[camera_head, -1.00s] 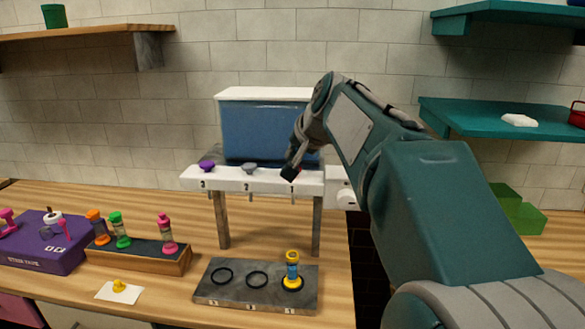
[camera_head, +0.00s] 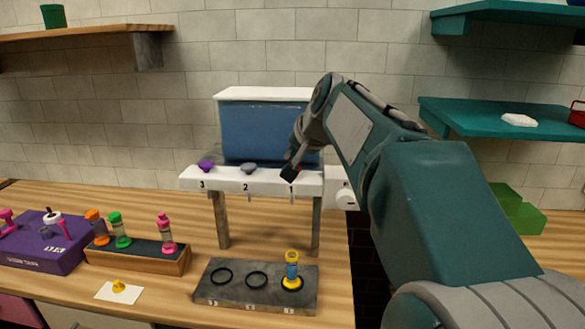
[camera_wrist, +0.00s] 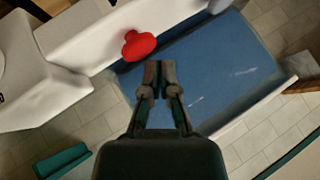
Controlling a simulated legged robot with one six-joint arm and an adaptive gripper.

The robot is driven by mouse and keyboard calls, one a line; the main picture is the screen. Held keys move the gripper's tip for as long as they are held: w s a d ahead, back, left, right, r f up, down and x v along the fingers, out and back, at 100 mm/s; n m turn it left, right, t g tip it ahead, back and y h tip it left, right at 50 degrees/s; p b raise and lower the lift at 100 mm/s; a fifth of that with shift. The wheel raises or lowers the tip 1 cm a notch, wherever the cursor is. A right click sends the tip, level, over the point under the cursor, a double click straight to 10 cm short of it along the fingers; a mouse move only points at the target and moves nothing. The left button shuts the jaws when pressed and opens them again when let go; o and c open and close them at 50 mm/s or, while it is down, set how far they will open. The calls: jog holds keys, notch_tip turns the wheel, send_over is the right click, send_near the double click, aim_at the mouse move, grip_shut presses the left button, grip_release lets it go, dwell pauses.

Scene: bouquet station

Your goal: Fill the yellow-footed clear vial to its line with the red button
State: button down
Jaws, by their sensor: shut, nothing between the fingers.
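The yellow-footed vial (camera_head: 292,268) stands upright in the ring at the right end of the grey base plate (camera_head: 228,292), under spout 1. Its middle looks bluish; its line and exact level are too small to read. The red button (camera_wrist: 139,45) shows in the wrist view on the white ledge, beside the blue tank (camera_wrist: 205,75). In the head view my gripper hides it. My gripper (camera_wrist: 160,66) is shut and empty, its tips just beside the red button in the wrist picture; contact cannot be told. In the head view my gripper (camera_head: 290,173) is over the ledge at number 1.
Purple (camera_head: 206,166) and grey (camera_head: 249,168) buttons sit left on the same ledge. A wooden rack (camera_head: 140,255) with several colored vials, a purple box (camera_head: 42,240) and a white card (camera_head: 118,292) stand left. A teal shelf (camera_head: 490,118) is at right.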

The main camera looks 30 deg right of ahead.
jog(key=shift+f, duration=0.3)
jog(key=shift+f, duration=0.6)
dwell(0.8)
jog(key=shift+r, duration=1)
jog(key=shift+r, duration=2.5)
jog(key=shift+s, duration=0.15)
